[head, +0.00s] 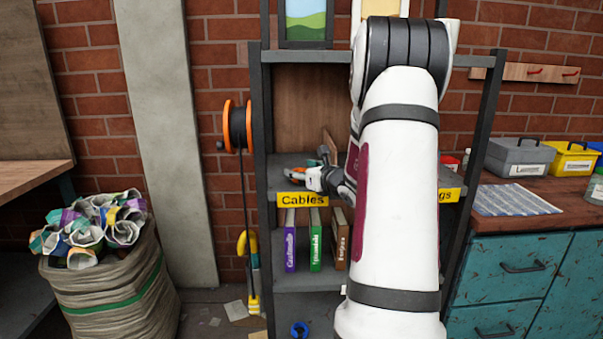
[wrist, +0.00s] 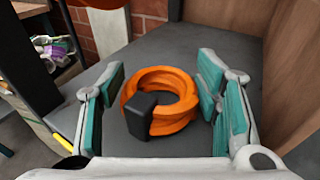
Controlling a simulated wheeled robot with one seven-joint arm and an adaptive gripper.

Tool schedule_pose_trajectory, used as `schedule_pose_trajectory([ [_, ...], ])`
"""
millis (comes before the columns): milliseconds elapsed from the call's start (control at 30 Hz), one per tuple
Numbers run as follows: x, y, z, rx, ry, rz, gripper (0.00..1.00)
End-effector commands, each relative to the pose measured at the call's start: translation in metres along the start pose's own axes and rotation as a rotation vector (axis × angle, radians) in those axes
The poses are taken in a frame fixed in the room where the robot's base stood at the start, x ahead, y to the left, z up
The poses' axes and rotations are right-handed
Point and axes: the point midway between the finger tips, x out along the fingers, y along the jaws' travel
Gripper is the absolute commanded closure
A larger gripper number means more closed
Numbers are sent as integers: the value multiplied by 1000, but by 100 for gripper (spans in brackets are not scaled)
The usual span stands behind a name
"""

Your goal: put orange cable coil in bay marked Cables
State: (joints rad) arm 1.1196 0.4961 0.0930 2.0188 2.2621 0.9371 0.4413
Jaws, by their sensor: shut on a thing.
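The orange cable coil (wrist: 165,95) with a black block-like plug on its near side lies between the two teal-padded fingers of my gripper (wrist: 166,100) in the wrist view. My gripper is shut on it. In the head view my gripper (head: 318,175) is inside the left shelf bay, above the yellow Cables label (head: 303,200); only a small orange patch of the coil (head: 312,163) shows there. The coil is over the grey shelf board (wrist: 200,48); I cannot tell whether it touches the board.
A wooden divider (head: 329,145) stands right of the bay. My arm hides most of the right bay, whose yellow label (head: 449,194) ends in "gs". Several books (head: 315,240) stand below. A cable reel (head: 237,127) hangs left of the shelf, and a full sack (head: 105,275) stands farther left.

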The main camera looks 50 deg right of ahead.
Motion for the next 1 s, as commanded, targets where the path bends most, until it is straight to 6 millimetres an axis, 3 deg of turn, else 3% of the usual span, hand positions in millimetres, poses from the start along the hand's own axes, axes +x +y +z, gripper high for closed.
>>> schedule_pose_trajectory([
  [200,0,0,-1,-1,-1,0,74],
  [233,0,0,-2,0,0,0,40],
  [300,0,0,-1,0,0,0,24],
  [333,0,0,-1,0,0,0,22],
  [733,-1,0,2,0,0,0,22],
  [1000,-47,-1,2,0,1,-3,22],
])
